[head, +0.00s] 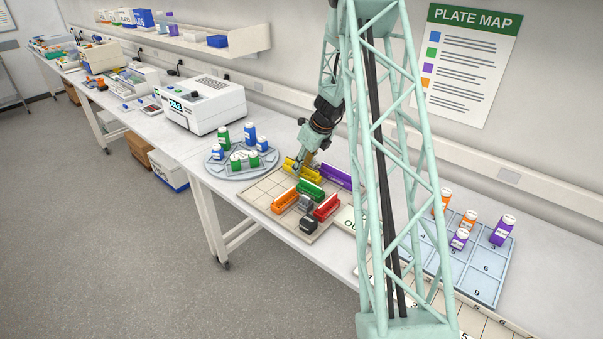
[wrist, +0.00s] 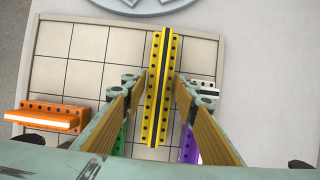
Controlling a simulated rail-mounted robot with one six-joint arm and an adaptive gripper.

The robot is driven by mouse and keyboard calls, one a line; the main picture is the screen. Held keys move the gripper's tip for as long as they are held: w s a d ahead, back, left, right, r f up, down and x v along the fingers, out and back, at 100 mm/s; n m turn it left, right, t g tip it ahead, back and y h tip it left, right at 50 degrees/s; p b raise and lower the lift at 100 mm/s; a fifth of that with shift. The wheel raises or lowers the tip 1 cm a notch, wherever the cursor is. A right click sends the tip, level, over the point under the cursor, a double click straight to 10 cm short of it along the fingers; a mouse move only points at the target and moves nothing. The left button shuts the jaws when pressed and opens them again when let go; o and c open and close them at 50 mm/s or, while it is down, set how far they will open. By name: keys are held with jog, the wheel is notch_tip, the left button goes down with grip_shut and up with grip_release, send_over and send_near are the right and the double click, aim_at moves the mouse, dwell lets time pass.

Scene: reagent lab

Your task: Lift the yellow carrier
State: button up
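The yellow carrier (head: 311,176) is a long bar with dark holes on the gridded beige board (head: 258,194). In the wrist view the yellow carrier (wrist: 158,85) points away from me, between the two fingers of my gripper (wrist: 158,90). The fingers stand apart, with a gap showing on each side of the carrier, so my gripper is open. In the head view my gripper (head: 306,163) is low over the carrier. Whether the fingers reach down beside it is hard to tell.
A green carrier (head: 312,189), a purple carrier (head: 337,176), an orange carrier (head: 285,201) and a red carrier (head: 327,207) are close by, with grey and black blocks. A round rack (head: 214,166) with several bottles stands left. The board's left part is bare.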

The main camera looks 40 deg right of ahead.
jog(key=shift+c, duration=0.2)
dwell(0.4)
jog(key=c, duration=0.5)
jog(key=shift+r, duration=0.1)
jog(key=shift+c, duration=0.2)
jog(key=shift+r+p, duration=0.75)
jog(key=shift+r, duration=4.15)
